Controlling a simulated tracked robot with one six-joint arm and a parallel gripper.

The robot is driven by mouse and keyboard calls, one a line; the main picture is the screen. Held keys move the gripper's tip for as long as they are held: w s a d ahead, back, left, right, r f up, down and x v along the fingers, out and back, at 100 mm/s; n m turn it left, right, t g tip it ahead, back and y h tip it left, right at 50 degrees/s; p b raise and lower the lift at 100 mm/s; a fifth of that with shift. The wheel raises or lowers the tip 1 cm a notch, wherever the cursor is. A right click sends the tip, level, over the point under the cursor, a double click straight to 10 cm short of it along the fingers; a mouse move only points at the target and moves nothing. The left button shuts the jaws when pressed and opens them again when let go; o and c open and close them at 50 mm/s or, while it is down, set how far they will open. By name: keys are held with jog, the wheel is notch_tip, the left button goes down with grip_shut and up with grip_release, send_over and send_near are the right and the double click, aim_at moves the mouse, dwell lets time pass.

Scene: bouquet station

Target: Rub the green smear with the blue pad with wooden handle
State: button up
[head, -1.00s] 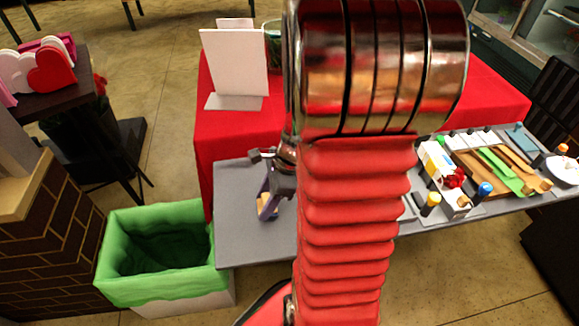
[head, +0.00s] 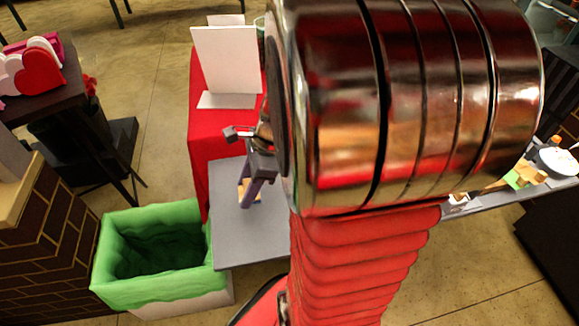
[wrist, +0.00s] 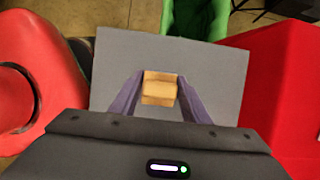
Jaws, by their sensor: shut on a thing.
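My gripper (head: 246,196) is over the left end of the grey table (head: 240,245). Its fingers are shut on the wooden handle (wrist: 159,88), which shows as a tan block between the fingertips in the wrist view. A bit of the tan wood (head: 253,190) also shows behind the fingers in the head view. The blue face of the pad is not visible in either view. No green smear shows on the visible part of the table; my arm hides much of the rest.
A green-lined bin (head: 150,255) stands just left of the table. A white card stand (head: 227,60) is on the red-covered table (head: 203,125) behind. Tools and a white bowl (head: 558,161) are at the far right. The grey left end looks clear.

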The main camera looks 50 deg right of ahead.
jog(key=shift+r, duration=0.85)
